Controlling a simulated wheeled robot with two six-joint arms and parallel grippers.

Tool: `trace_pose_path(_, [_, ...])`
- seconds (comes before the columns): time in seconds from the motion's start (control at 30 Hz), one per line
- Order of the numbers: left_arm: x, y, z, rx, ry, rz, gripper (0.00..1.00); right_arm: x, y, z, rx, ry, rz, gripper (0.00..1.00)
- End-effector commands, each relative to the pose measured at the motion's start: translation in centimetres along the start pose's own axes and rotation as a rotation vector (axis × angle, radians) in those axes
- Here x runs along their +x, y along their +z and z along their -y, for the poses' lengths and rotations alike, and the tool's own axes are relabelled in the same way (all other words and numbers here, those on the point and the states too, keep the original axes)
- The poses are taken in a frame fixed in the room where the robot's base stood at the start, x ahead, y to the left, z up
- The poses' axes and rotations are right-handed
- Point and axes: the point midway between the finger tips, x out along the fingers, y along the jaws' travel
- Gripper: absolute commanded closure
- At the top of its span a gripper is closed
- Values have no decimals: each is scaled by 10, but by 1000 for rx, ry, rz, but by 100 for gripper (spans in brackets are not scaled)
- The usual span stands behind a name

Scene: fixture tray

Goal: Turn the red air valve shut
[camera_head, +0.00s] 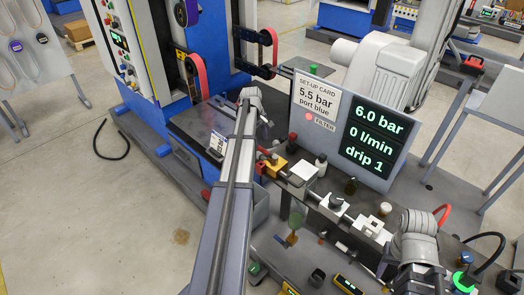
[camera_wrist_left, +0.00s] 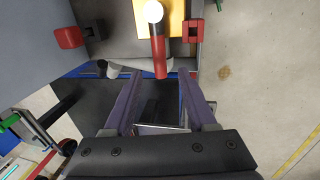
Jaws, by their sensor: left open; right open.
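The red air valve has a yellow body (camera_head: 275,168) with a red handle at the left end of the row of air fittings. In the left wrist view the red handle (camera_wrist_left: 160,58) hangs from a pale round hub in front of the yellow body (camera_wrist_left: 178,20) and points down the picture. My left gripper (camera_wrist_left: 160,75) is open, its two dark fingers on either side of the handle's lower end, with gaps visible on both sides. In the head view my left arm hides most of this gripper. My right arm is at the lower right; its fingers do not show.
A display (camera_head: 372,138) behind the fittings reads 6.0 bar, 0 l/min, drip 1. The set-up card (camera_head: 318,95) reads 5.5 bar, port blue. Black and white fittings (camera_head: 303,170) crowd the line right of the valve. A blue machine (camera_head: 150,60) stands behind.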

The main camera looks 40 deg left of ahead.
Motion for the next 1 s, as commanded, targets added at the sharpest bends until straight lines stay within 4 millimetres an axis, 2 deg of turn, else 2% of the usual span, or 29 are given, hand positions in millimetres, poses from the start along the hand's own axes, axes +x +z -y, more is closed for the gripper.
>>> trace_pose_path(0.03, [13, 0, 1, 0, 0, 0, 43, 13, -1, 1, 0, 0, 0, 50])
trace_pose_path(0.33, [50, 0, 1, 1, 0, 0, 43, 49, -3, 5, 0, 0, 0, 50])
trace_pose_path(0.5, [57, 0, 0, 1, 0, 0, 43, 55, -3, 5, 0, 0, 0, 50])
trace_pose_path(0.77, [56, 0, 0, 1, 0, 0, 43, 54, -3, 5, 0, 0, 0, 50])
trace_pose_path(1.0, [56, 0, 0, 1, 0, 0, 70, 54, -3, 5, 0, 0, 0, 50])
